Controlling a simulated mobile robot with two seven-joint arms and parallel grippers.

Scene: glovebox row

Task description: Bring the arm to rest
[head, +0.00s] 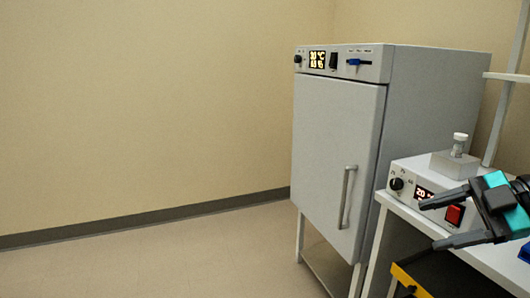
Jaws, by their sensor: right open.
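My right gripper (437,222) is at the lower right, black with a teal band. Its two fingers point left and stand apart, with nothing between them. It appears in front of the bench and overlaps the small white instrument (405,190) in the picture; I cannot tell the gap between them. My left gripper is out of view.
A grey cabinet (335,150) with a shut door, a vertical handle (346,197) and a lit display stands left of the white bench (400,209). A capped vial (458,146) stands on the instrument. A black and yellow item (410,281) shows below. The floor (160,262) at left is clear.

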